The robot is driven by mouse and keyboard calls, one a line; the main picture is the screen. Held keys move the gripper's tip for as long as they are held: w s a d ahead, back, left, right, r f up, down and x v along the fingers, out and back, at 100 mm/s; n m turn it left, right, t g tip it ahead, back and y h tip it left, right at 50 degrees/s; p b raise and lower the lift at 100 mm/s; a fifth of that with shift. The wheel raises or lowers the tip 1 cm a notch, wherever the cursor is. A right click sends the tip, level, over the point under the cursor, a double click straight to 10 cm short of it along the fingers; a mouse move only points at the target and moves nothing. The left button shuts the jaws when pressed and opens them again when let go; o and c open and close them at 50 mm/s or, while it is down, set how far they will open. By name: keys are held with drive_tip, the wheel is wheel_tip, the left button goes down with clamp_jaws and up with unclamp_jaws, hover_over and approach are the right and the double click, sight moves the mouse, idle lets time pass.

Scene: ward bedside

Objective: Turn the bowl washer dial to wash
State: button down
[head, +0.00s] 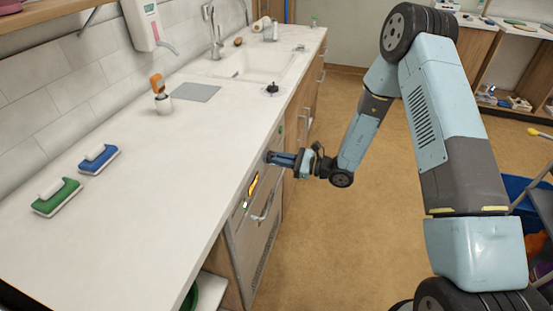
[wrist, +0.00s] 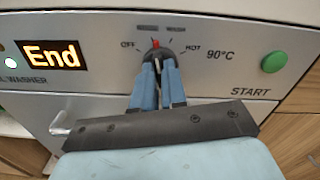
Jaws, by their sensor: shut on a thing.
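The bowl washer (wrist: 100,32) has a light grey front panel under the counter, and its front also shows in the head view (head: 257,222). Its dark dial (wrist: 157,54) has a red pointer mark at the top, between the OFF label on the left and the HOT label on the right. Two short labels above the dial are too small to read. My gripper (wrist: 156,66) is shut on the dial, with one blue finger on each side. In the head view my gripper (head: 270,157) reaches the panel from the right.
A lit display (wrist: 50,55) reads "End". A green START button (wrist: 273,62) is right of the dial. A handle (wrist: 60,126) sticks out below the panel. The counter (head: 150,190) above holds green and blue brushes (head: 100,158). Floor (head: 330,240) right of the washer is clear.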

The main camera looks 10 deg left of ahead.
drive_tip(key=shift+w+d+r+m, duration=0.1)
drive_tip(key=shift+w+m, duration=0.1)
drive_tip(key=shift+m, duration=1.45)
drive_tip(key=shift+w+d+r+m, duration=0.1)
drive_tip(key=shift+w+m, duration=0.05)
drive_tip(key=shift+m, duration=1.5)
drive_tip(key=shift+f, duration=0.1)
drive_tip(key=c, duration=1.2)
unclamp_jaws()
drive_tip(key=shift+c, duration=0.2)
drive_tip(key=shift+o, duration=0.3)
drive_tip(key=shift+s, duration=0.1)
drive_tip(key=s+d, duration=0.1)
drive_tip(key=d, duration=1.2)
drive_tip(key=shift+d, duration=0.35)
